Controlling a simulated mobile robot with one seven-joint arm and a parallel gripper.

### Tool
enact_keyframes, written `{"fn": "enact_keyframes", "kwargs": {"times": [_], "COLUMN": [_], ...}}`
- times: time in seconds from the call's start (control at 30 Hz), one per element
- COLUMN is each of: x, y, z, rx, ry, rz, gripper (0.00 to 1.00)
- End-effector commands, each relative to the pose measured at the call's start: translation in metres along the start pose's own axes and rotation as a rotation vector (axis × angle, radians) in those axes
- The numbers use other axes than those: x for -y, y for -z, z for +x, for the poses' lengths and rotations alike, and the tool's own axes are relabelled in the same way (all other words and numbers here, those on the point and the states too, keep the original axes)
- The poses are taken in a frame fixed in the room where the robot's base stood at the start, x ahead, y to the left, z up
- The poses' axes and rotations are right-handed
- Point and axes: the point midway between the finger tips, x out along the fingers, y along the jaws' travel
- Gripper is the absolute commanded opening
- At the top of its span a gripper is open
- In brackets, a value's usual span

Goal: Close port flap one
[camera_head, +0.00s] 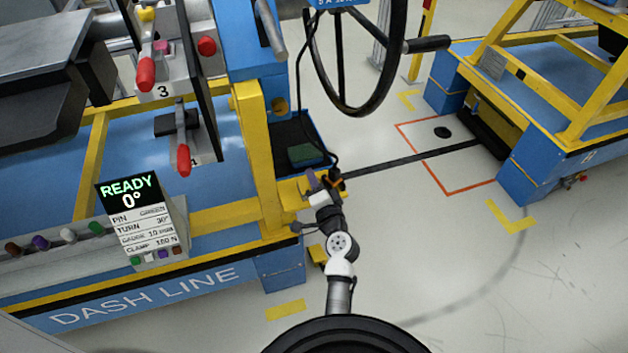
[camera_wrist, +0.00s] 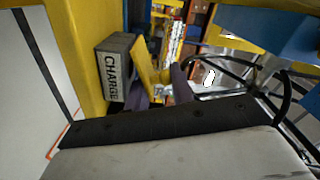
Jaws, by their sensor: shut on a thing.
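My gripper (camera_head: 322,184) is low beside the yellow post of the blue dash stand, near its bottom corner. In the wrist view its two purple-grey fingers (camera_wrist: 158,93) are shut on a yellow piece (camera_wrist: 146,72). This piece looks like a port flap, but no number shows on it. A grey box marked CHARGE (camera_wrist: 112,66) is just left of the fingers. The fingers partly hide the yellow piece, and I cannot tell how far it is swung. In the head view the flap is too small to make out.
A yellow post (camera_head: 258,160) stands left of my gripper. A black cable (camera_head: 329,130) hangs close above it. A steering wheel (camera_head: 352,60) is above and behind. A display reading READY 0° (camera_head: 140,220) stands at left. Open floor (camera_head: 420,240) lies to the right.

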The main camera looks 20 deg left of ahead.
Motion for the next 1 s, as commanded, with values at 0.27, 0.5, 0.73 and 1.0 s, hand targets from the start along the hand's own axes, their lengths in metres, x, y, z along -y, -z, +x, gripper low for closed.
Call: {"fn": "enact_keyframes", "kwargs": {"times": [0.27,0.5,0.73,1.0], "x": [0.0032,0.0003,-0.0018,-0.0032], "y": [-0.0012,-0.0005,-0.0001,-0.0006], "z": [0.0012,0.0002,-0.0004,0.0006], "rx": [0.003,0.001,0.000,0.001], "ry": [0.006,0.000,-0.003,-0.005], "rz": [0.000,-0.001,-0.001,-0.001], "gripper": [0.42,0.42,0.42,0.42]}}
